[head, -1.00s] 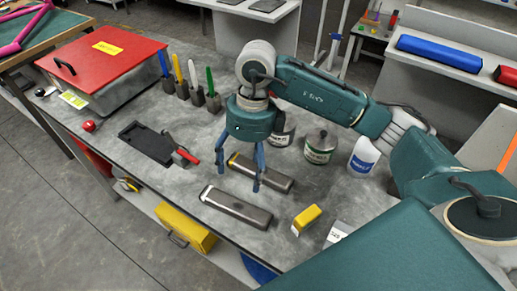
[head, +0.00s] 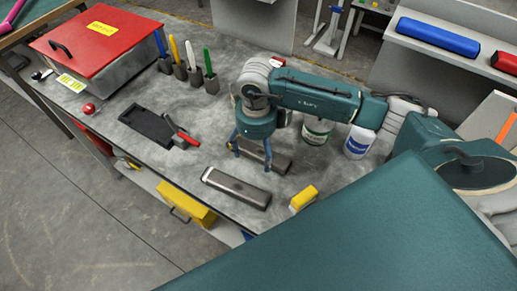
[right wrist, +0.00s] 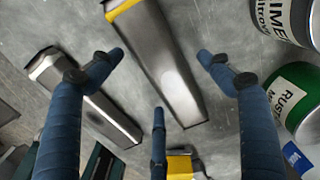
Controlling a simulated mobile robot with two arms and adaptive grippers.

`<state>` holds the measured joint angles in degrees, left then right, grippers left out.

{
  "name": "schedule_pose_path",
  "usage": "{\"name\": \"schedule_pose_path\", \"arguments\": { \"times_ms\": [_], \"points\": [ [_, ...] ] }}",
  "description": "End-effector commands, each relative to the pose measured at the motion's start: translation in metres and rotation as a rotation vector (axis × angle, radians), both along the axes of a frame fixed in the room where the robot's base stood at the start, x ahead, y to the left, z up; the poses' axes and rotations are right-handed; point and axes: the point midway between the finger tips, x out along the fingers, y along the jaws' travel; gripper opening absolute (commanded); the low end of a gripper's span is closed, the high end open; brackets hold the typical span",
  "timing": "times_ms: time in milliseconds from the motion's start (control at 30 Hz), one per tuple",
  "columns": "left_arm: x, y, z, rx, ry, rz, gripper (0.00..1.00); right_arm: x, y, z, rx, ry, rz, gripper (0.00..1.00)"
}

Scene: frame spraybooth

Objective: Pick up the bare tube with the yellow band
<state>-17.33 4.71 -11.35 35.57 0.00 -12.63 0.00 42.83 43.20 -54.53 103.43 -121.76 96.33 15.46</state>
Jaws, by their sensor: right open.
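The bare tube with the yellow band (right wrist: 165,65) is a grey metal tube lying on the workbench, its yellow band at the top in the right wrist view. In the head view it shows partly behind my right gripper (head: 252,160). My right gripper is open and empty, pointing down. In the right wrist view its fingers (right wrist: 160,62) spread on both sides of the tube, and a third finger shows below; I cannot tell how far above it they are. A second grey tube (head: 236,188) with a pale end band lies in front. My left gripper is not in view.
A yellow block (head: 303,199) lies right of the second tube. Cans (head: 316,131) and a white bottle (head: 359,142) stand behind and right. A black tray (head: 148,127), a red-handled tool (head: 182,132), upright markers (head: 194,76) and a red-lidded box (head: 98,43) are to the left.

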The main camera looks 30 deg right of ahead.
Motion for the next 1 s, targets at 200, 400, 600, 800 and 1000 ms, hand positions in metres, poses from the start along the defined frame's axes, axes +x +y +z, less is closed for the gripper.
{"name": "schedule_pose_path", "arguments": {
  "times_ms": [200, 400, 600, 800, 1000],
  "points": [
    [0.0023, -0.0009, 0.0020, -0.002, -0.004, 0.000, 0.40, 0.0000, 0.0000, -0.0077, -0.001, -0.001, 0.000, 0.78],
    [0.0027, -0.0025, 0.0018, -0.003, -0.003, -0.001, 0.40, 0.0000, 0.0000, -0.0075, -0.001, -0.001, 0.000, 0.58],
    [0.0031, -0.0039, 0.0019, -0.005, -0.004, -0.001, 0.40, 0.0002, 0.0000, -0.0068, 0.000, -0.001, 0.000, 0.23],
    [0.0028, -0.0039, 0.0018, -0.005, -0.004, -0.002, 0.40, 0.0003, -0.0001, -0.0065, 0.000, -0.001, 0.000, 0.23],
    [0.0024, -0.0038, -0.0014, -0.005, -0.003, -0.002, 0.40, 0.0011, 0.0002, 0.0017, 0.001, -0.003, 0.000, 0.23]
  ]
}}
